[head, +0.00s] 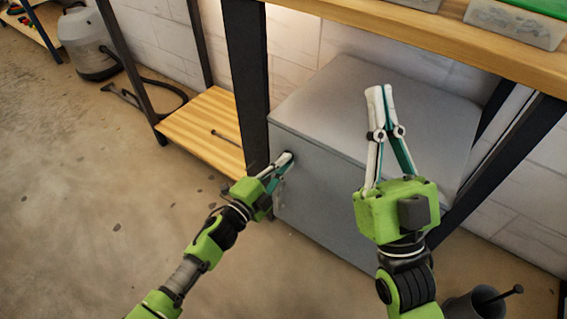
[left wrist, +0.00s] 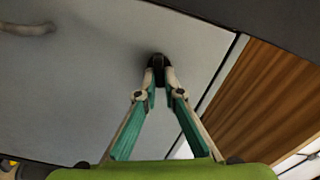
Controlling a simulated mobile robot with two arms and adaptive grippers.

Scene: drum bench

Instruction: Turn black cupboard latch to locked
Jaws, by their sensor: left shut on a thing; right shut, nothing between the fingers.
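The grey cupboard (head: 325,205) stands under the bench. Its black latch (left wrist: 158,62) shows in the left wrist view, on the cupboard's front near the edge by the wooden shelf. My left gripper (head: 288,158) is at the cupboard's front; in the left wrist view its fingertips (left wrist: 160,74) are shut on the black latch. The fingers hide part of the latch, so I cannot tell its exact angle. In the head view the latch is mostly hidden by the gripper. My right gripper (head: 379,92) is shut and empty, pointing up in front of the cupboard's top.
A dark bench leg (head: 246,75) stands right beside the latch side of the cupboard. A low wooden shelf (head: 205,125) with a thin rod is to the left. The wooden bench top (head: 440,40) overhangs at upper right. A dark bucket (head: 475,307) stands at lower right.

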